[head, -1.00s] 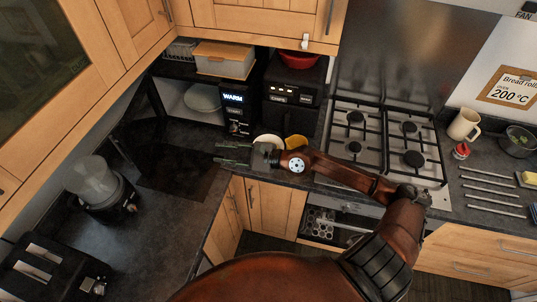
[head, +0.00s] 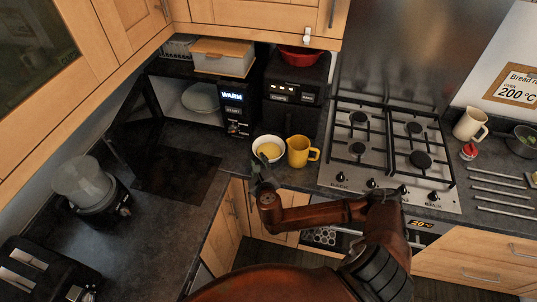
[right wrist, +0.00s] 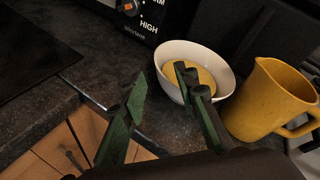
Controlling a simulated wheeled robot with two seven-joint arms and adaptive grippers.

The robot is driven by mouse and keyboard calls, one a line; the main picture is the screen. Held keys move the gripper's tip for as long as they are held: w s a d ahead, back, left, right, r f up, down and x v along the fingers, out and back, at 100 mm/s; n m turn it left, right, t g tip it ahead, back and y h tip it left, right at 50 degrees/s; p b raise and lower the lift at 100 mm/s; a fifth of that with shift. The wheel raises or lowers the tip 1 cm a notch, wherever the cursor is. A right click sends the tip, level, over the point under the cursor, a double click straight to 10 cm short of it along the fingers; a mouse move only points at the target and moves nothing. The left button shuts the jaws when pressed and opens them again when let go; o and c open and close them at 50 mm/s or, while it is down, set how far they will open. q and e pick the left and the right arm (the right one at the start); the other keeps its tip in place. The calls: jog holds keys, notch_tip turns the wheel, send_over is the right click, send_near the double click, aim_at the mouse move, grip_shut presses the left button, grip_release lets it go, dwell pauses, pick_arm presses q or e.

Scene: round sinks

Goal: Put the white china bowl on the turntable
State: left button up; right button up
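The white china bowl (head: 268,148) stands on the counter in front of the black appliances, with something yellow inside; it also shows in the right wrist view (right wrist: 172,52). The turntable (head: 200,98) is a pale round plate inside the open microwave (head: 235,112), whose display reads WARM. My right gripper (head: 258,168) is at the near side of the bowl. In the right wrist view its fingers (right wrist: 161,76) are apart, with one overlapping the bowl and the other left of it. Whether the overlapping finger touches the bowl I cannot tell. My left gripper is not in view.
A yellow mug (head: 302,151) stands close to the bowl's right. The microwave door (head: 128,125) stands open at the left. A dark flat panel (head: 178,174) lies on the counter before it. A blender-like appliance (head: 88,188) is left; the gas hob (head: 385,155) is right.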

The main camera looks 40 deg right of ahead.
aim_at(255, 149)
jog(key=x, duration=0.7)
jog(key=shift+w+d+f+b, duration=0.1)
jog(key=shift+w+d+b, duration=0.05)
jog(key=shift+w+b, duration=0.2)
jog(key=shift+s, duration=0.1)
jog(key=shift+c, duration=0.3)
grip_shut()
